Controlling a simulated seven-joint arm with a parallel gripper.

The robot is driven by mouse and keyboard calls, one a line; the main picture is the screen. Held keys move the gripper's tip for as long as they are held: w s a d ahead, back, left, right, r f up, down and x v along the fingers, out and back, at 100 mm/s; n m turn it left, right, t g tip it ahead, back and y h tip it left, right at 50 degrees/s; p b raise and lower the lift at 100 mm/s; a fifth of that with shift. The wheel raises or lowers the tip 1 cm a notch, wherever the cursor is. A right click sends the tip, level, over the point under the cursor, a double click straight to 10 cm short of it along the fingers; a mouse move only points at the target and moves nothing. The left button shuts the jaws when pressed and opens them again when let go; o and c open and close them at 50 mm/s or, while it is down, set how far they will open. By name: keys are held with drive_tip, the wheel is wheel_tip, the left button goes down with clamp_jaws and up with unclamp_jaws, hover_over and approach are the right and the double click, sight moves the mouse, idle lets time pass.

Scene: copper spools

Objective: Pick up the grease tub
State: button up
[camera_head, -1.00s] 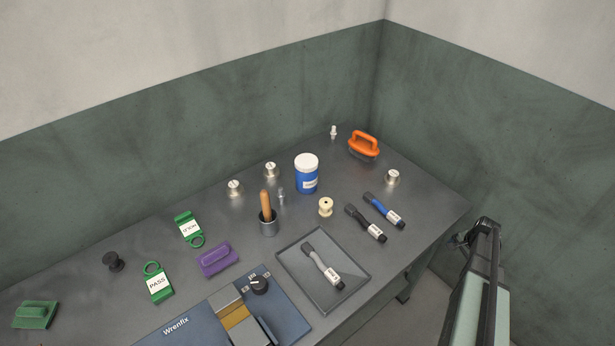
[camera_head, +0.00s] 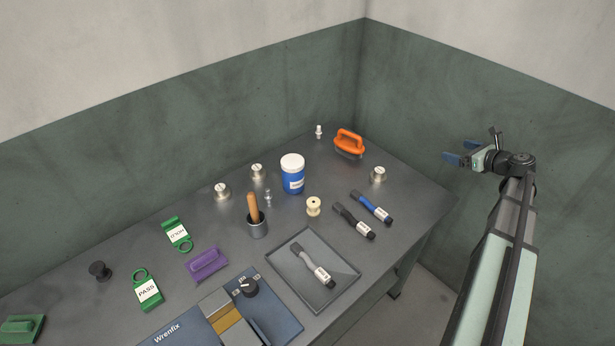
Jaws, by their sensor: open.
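A blue tub with a white lid and a white label (camera_head: 293,175), which looks like the grease tub, stands upright toward the back of the dark grey bench (camera_head: 215,218). Its label text is too small to read. My gripper (camera_head: 452,152) is at the right, off the bench's right edge in the picture. It points left, with blue fingers apart and nothing between them. A wide gap lies between it and the tub.
An orange-handled brush (camera_head: 349,143) and a metal weight (camera_head: 378,175) stand between my gripper and the tub. A cream spool (camera_head: 313,206), a small metal fitting (camera_head: 268,198) and metal weights (camera_head: 257,172) stand near the tub. A tray (camera_head: 335,297) lies in front.

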sight(288, 172)
drive_tip(key=a+n+g+y, duration=0.1)
drive_tip(key=a+y, duration=0.1)
drive_tip(key=a, duration=0.6)
drive_tip(key=a+n+g+y, duration=0.1)
drive_tip(key=a+y, duration=0.1)
drive_tip(key=a, duration=0.7)
drive_tip(key=a+n+g+y, duration=0.1)
drive_tip(key=a+n+y, duration=0.1)
drive_tip(key=a, duration=0.6)
drive_tip(key=shift+w+a, duration=0.1)
drive_tip(key=shift+a, duration=0.2)
drive_tip(key=s+a+n+g+y, duration=0.2)
drive_tip(key=s+a+g, duration=0.15)
drive_tip(key=a, duration=0.75)
drive_tip(key=s+a+n+g+y, duration=0.2)
drive_tip(key=s+a+y, duration=0.15)
drive_tip(key=a, duration=0.65)
drive_tip(key=shift+t+h, duration=0.25)
drive_tip(key=shift+h, duration=0.1)
drive_tip(key=f, duration=0.7)
drive_tip(key=shift+s+a, duration=0.1)
drive_tip(key=shift+a, duration=0.15)
drive_tip(key=shift+a+f, duration=0.25)
drive_tip(key=shift+a, duration=0.5)
drive_tip(key=shift+w+a, duration=0.25)
drive_tip(key=shift+a, duration=0.75)
drive_tip(key=shift+w+a, duration=0.2)
drive_tip(key=shift+a, duration=0.75)
drive_tip(key=shift+w+a, duration=0.25)
drive_tip(key=shift+a, duration=0.75)
